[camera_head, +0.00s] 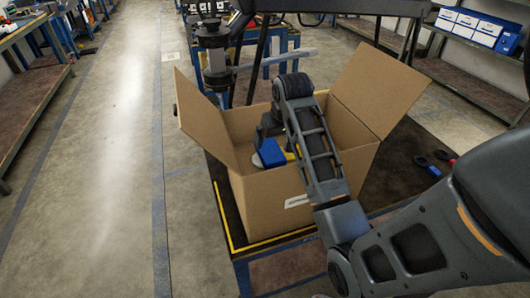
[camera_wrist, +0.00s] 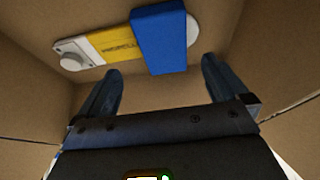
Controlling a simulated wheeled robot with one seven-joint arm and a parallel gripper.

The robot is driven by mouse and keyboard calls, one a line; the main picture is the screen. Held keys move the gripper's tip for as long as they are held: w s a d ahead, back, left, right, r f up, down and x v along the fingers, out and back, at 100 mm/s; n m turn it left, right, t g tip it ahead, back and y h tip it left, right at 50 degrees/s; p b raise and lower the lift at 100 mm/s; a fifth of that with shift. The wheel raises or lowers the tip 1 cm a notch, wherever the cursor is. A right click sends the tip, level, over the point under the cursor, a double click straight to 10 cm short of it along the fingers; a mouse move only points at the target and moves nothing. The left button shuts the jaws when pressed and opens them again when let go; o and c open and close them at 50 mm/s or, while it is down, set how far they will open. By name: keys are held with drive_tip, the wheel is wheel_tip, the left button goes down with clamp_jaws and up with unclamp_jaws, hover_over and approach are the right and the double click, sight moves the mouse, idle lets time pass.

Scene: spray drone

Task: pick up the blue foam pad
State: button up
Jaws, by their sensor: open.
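The blue foam pad (camera_wrist: 160,37) shows in the wrist view as a blue block across a yellow and white part with rounded ends (camera_wrist: 112,44). It lies beyond my open gripper (camera_wrist: 160,82), whose two dark fingers are spread apart with nothing between them. In the head view the blue pad (camera_head: 271,152) is inside an open cardboard box (camera_head: 290,205), with a bit of yellow beside it. My arm reaches down into the box and hides part of its inside. My fingertips are hidden in the head view.
The box flaps (camera_head: 379,91) stand open, and its walls are close around my gripper. The box stands on a dark table (camera_head: 404,157). Red and blue handled tools (camera_head: 432,163) lie at the right. A drone-like dark frame (camera_head: 213,47) stands behind the box.

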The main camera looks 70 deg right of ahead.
sight(270, 150)
drive_tip(key=x, duration=0.4)
drive_tip(key=p+x, duration=0.1)
drive_tip(key=x, duration=0.2)
drive_tip(key=shift+w, duration=0.4)
drive_tip(key=shift+c, duration=0.3)
drive_tip(key=c, duration=1)
